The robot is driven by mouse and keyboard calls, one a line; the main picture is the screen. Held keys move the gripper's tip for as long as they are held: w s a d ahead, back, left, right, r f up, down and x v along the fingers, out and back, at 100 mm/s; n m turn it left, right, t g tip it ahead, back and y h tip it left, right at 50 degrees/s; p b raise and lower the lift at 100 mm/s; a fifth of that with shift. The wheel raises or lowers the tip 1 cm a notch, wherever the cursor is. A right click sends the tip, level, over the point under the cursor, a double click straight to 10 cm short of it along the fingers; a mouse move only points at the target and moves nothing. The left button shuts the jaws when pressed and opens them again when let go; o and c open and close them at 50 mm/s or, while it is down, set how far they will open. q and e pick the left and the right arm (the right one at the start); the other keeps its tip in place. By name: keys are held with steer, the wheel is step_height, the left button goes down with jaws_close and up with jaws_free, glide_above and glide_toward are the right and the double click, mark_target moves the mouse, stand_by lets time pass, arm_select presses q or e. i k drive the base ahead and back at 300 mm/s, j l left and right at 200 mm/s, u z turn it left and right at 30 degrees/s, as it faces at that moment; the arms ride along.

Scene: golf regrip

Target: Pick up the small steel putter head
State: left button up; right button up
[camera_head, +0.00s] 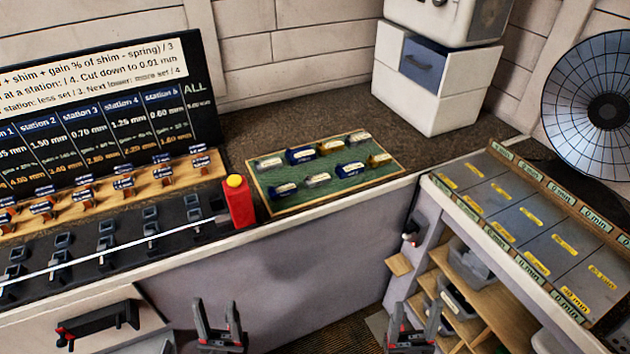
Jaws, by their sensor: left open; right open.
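Several small putter heads lie in two rows on a green mat with a wooden rim (276,211) on the back counter. The silver-grey ones, which look like steel, are one at the back left (269,162), one at the back right (359,137) and one in the front row (318,180). The others are blue or gold. Their labels are too small to read, so I cannot tell which steel one is the small one. My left gripper (217,318) and my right gripper (414,318) are both open and empty, low in the picture, well apart from the mat.
A red post with a yellow top (239,202) stands left of the mat. A long white shaft (110,247) lies across black clamps at left. A sign board (110,110) stands behind. A grey sorting bench (510,210) is at right, above shelves with bins (472,265).

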mark_target(318, 180)
steer(key=i+j+z, duration=0.75)
steer(key=z, duration=0.15)
steer(key=j, duration=0.1)
